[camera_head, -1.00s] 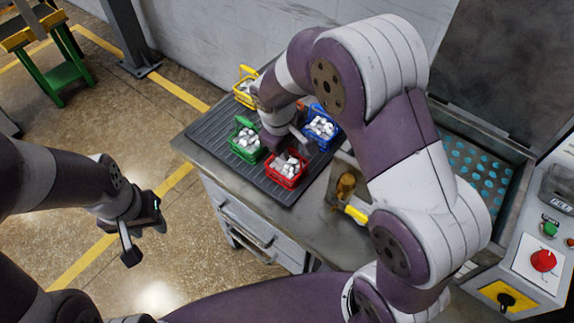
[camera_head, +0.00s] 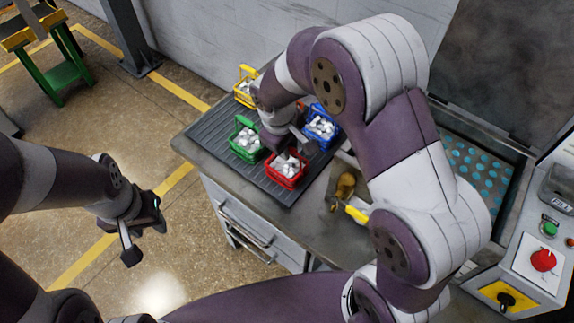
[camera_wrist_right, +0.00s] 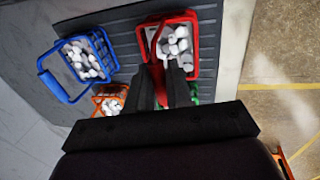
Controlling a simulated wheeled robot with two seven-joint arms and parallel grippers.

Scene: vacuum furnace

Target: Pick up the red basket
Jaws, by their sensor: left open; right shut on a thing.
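The red basket (camera_head: 285,182) holds white pieces and sits at the front of the dark ribbed mat. It also shows in the right wrist view (camera_wrist_right: 192,16), at the top middle. My right gripper (camera_head: 290,152) is above it, shut on its red handle (camera_wrist_right: 160,88); the fingers partly hide the handle. In the wrist view the fingers (camera_wrist_right: 168,88) point towards the basket. No clear gap shows between basket and mat. My left gripper (camera_head: 145,240) is open and empty over the floor, left of the counter.
A green basket (camera_head: 244,153), a blue basket (camera_head: 333,139) and a yellow basket (camera_head: 238,94), all with white pieces, stand close by on the mat (camera_head: 205,130). A yellow-handled tool (camera_head: 356,213) lies to the right. A control panel (camera_head: 533,262) is at far right.

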